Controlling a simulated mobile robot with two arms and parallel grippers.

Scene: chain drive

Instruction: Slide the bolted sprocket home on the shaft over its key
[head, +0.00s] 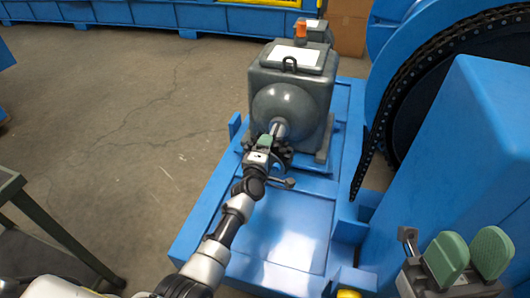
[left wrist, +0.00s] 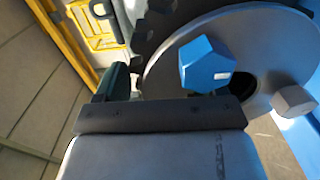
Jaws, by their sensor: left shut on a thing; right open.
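The toothed sprocket (left wrist: 245,60) fills the upper right of the left wrist view, with a blue bolt head (left wrist: 207,65) and a grey bolt head (left wrist: 295,101) on its face. In the head view it is a small dark shape (head: 284,156), mostly hidden by my left gripper. The shaft (head: 279,127) sticks out of the grey gearbox's dome, just beyond my left gripper (head: 264,142). That gripper is shut on the sprocket; its green pad (left wrist: 116,82) is beside the teeth. The key and shaft seating are hidden. My right gripper (head: 469,254) is open and empty at lower right.
The grey gearbox (head: 262,82) stands on a blue base frame (head: 290,240). A large blue wheel with a dark chain (head: 405,75) and a tall blue housing (head: 475,150) stand at right. Open floor (head: 110,110) lies at left, with a dark table corner at the left edge.

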